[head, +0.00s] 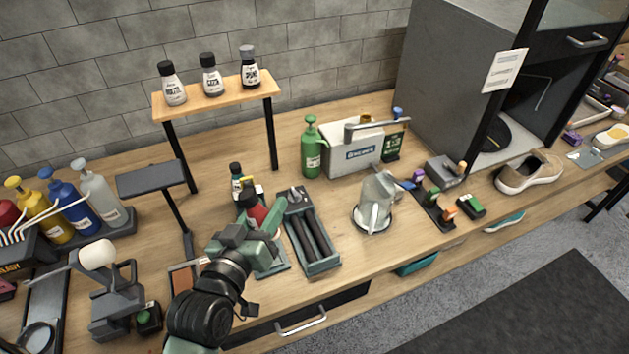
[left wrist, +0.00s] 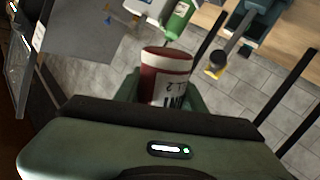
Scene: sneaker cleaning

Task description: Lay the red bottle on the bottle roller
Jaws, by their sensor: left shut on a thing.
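The red bottle (head: 258,214), with a dark cap, is in my left gripper (head: 262,228), which is shut on it. In the head view it sits just left of the bottle roller (head: 322,266), tilted a little, its lower part hidden by the gripper. The red bottle (left wrist: 165,62) also shows in the left wrist view, with a white label, in front of my left gripper (left wrist: 165,92). The bottle roller is a grey-green frame with two dark parallel rollers and no bottle on them. My right gripper is not in view.
A metal jug (head: 377,200) stands right of the roller. A wooden shelf (head: 222,100) carries three small bottles. The table's front edge lies close to the roller.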

